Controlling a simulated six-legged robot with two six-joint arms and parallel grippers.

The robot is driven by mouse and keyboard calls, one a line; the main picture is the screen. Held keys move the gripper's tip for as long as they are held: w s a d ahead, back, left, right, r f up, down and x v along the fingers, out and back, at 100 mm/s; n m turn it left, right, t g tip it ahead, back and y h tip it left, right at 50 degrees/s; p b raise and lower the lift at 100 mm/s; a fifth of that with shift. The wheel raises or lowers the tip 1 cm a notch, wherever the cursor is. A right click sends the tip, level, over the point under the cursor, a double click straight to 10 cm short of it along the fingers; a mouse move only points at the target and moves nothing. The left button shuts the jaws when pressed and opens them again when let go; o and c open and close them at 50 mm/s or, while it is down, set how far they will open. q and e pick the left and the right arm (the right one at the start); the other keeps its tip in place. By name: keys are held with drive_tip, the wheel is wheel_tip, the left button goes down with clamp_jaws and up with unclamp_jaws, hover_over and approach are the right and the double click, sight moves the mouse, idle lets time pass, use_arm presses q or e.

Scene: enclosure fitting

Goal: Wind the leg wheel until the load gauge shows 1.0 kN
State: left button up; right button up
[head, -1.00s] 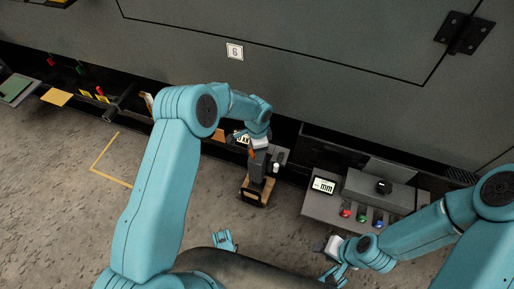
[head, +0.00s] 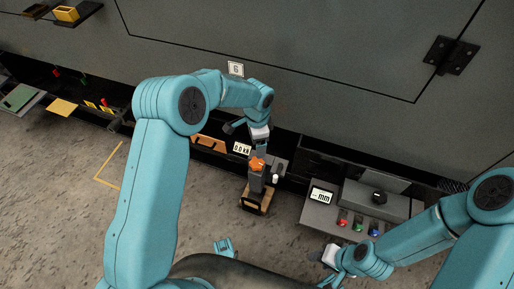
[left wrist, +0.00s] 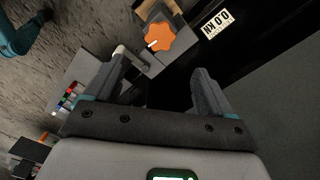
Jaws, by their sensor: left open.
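The orange leg wheel (head: 257,164) sits on top of a dark leg post on a wooden-coloured foot block (head: 255,198). In the left wrist view the lobed wheel (left wrist: 158,38) lies just beyond the fingertips, with a small white mark on it. My left gripper (left wrist: 163,75) is open and empty, its fingers apart and not around the wheel. In the head view the left gripper (head: 258,148) is over the wheel. The load gauge (head: 241,149) reads 0.0 kN; it also shows in the left wrist view (left wrist: 217,22). My right gripper (head: 333,272) is low at the right, its jaws unclear.
A grey control box (head: 345,216) with an mm display (head: 321,196) and red, green and blue buttons stands to the right. A white-topped peg (head: 275,178) stands close beside the wheel. The large grey enclosure (head: 300,45) overhangs behind.

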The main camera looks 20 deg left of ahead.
use_arm(q)
drive_tip(key=shift+r+p, duration=0.35)
drive_tip(key=shift+r, duration=1.65)
drive_tip(key=s+d+f+n+h, duration=0.3)
drive_tip(key=s+d+f+n, duration=0.1)
drive_tip(key=s+f, duration=0.55)
drive_tip(key=s+f+n+h, duration=0.1)
drive_tip(key=s+f+n, duration=0.2)
drive_tip(key=s+n, duration=1.05)
drive_tip(key=s+r+m+p, duration=0.2)
drive_tip(key=r+p, duration=1.1)
drive_tip(key=s+r+m+p, duration=0.2)
drive_tip(key=r+p, duration=1)
drive_tip(key=shift+d+r+p, duration=0.35)
drive_tip(key=shift+p, duration=0.05)
drive_tip(key=shift+s+a+t, duration=0.1)
drive_tip(key=shift+a+t, duration=0.05)
drive_tip(key=shift+t, duration=0.15)
